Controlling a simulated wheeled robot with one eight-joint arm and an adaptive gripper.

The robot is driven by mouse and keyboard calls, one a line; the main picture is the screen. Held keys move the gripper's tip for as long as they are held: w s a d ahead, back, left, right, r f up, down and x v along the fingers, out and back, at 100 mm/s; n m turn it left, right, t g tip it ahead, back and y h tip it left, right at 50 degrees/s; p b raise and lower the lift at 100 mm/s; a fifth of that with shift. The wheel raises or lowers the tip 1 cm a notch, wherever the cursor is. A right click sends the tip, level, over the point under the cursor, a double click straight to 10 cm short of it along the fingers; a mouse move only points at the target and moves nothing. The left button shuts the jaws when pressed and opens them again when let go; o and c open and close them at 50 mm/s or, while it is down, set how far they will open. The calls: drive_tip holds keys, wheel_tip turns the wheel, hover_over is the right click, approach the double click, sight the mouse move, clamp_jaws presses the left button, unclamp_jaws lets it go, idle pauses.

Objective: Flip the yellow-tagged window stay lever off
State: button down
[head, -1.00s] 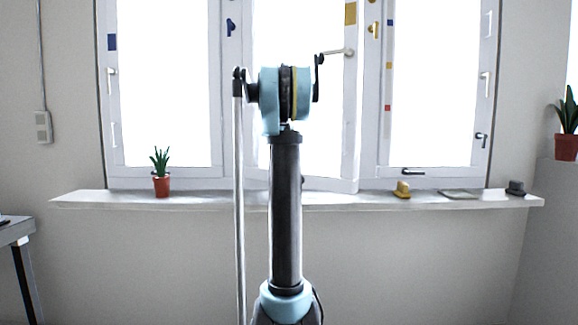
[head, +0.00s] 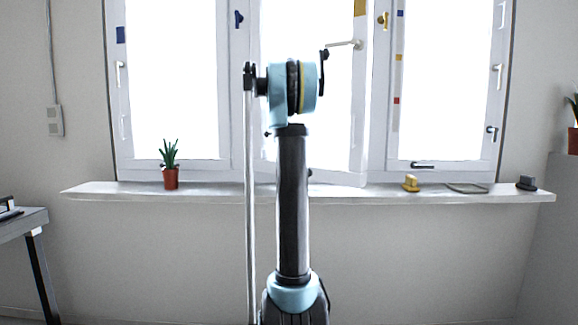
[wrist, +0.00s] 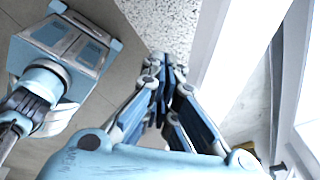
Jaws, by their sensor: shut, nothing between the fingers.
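In the head view a yellow lever (head: 383,20) is mounted on the window frame right of the middle pane. A yellow tag (head: 359,7) sits close by at the top of the middle sash. A smaller yellow tag (head: 399,57) is lower on the right-hand frame. I cannot tell for sure which tag belongs to the stay lever. My gripper (wrist: 165,85) shows in the wrist view, shut and empty, with pale blue links and dark blue fingers. It points along the pale sill and floor area, and no lever is clear between or at its fingers. The head view does not show it.
The white window sill (head: 330,193) carries a potted plant (head: 171,177), a yellow object (head: 411,183) and a dark object (head: 526,183). A blue lever (head: 239,18) and a pale handle (head: 345,44) are on the windows. A table (head: 20,222) stands at left.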

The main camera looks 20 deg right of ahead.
idle(0.6)
drive_tip(key=r, duration=0.2)
drive_tip(key=a+r, duration=0.1)
drive_tip(key=r, duration=0.1)
drive_tip(key=w+a+r, duration=0.2)
drive_tip(key=w+a, duration=0.4)
drive_tip(key=w, duration=0.1)
drive_tip(key=s+a+f+n+t, duration=0.1)
drive_tip(key=s+a+f+n, duration=0.1)
drive_tip(key=s+f+n, duration=0.5)
drive_tip(key=s+a+f+n, duration=0.1)
drive_tip(key=s+a+n, duration=0.25)
drive_tip(key=s, duration=0.75)
drive_tip(key=s+a+f+n+t, duration=0.1)
drive_tip(key=s+a+f+n, duration=0.1)
drive_tip(key=s+f+n, duration=0.5)
drive_tip(key=s+a+f+n+t+y, duration=0.1)
drive_tip(key=s+a+f+n, duration=0.2)
drive_tip(key=s+f+n, duration=1)
drive_tip(key=s+f, duration=0.7)
drive_tip(key=s, duration=0.2)
drive_tip(key=shift+y, duration=0.3)
